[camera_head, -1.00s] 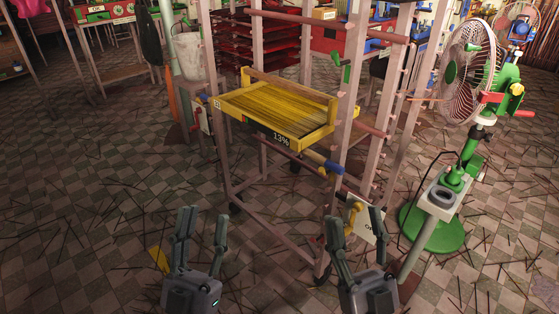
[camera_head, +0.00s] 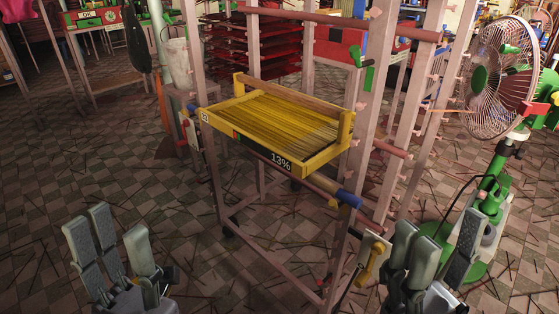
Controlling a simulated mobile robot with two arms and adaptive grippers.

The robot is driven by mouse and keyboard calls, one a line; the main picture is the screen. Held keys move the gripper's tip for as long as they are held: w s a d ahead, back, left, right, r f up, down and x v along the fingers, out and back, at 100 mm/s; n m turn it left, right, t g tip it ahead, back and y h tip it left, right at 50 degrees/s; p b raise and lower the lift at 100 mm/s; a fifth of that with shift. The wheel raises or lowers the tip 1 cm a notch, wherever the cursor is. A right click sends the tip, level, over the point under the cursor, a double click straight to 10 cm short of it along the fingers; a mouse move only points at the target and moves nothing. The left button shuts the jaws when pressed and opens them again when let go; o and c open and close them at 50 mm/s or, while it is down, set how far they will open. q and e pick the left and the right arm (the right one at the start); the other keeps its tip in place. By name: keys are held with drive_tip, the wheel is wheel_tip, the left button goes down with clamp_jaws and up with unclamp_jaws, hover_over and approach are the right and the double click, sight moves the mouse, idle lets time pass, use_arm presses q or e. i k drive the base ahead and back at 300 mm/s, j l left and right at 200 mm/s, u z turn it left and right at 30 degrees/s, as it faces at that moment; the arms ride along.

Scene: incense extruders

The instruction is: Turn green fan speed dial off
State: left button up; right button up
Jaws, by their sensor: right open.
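The green fan (camera_head: 500,80) stands at the right, with a round wire cage and green hub. Its motor housing is cut by the right picture edge. Below the head is a green part of its stand (camera_head: 492,192). A pale grey panel with a dark round feature (camera_head: 489,235) sits lower on the stand, partly hidden by my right gripper; I cannot tell the dial's setting. My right gripper (camera_head: 437,237) is open and empty, in front of the fan's stand in the picture. My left gripper (camera_head: 115,237) is open and empty at the lower left, far from the fan.
A wooden rack (camera_head: 370,110) stands centrally, holding a yellow tray (camera_head: 247,138) of sticks marked 13%. A pale plate with a yellow handle (camera_head: 373,258) is near my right gripper. Dark sticks litter the checked floor (camera_head: 60,190). Red trays (camera_head: 250,50) are behind.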

sight(508, 197)
drive_tip(key=z, duration=1.45)
drive_tip(key=i+l+u, duration=0.1)
drive_tip(key=l, duration=0.3)
drive_tip(key=i+l+u, duration=0.15)
drive_tip(key=l, duration=0.25)
drive_tip(key=i+l+u, duration=0.1)
drive_tip(key=l, duration=0.3)
drive_tip(key=i+l+u, duration=0.1)
drive_tip(key=l, duration=0.3)
drive_tip(key=i+l, duration=0.45)
drive_tip(key=i+l+u, duration=0.2)
drive_tip(key=u, duration=0.15)
drive_tip(key=i+l+u, duration=0.15)
drive_tip(key=l+u, duration=0.25)
drive_tip(key=i+l+u, duration=0.1)
drive_tip(key=l+u, duration=0.25)
drive_tip(key=l, duration=0.15)
drive_tip(key=u, duration=0.65)
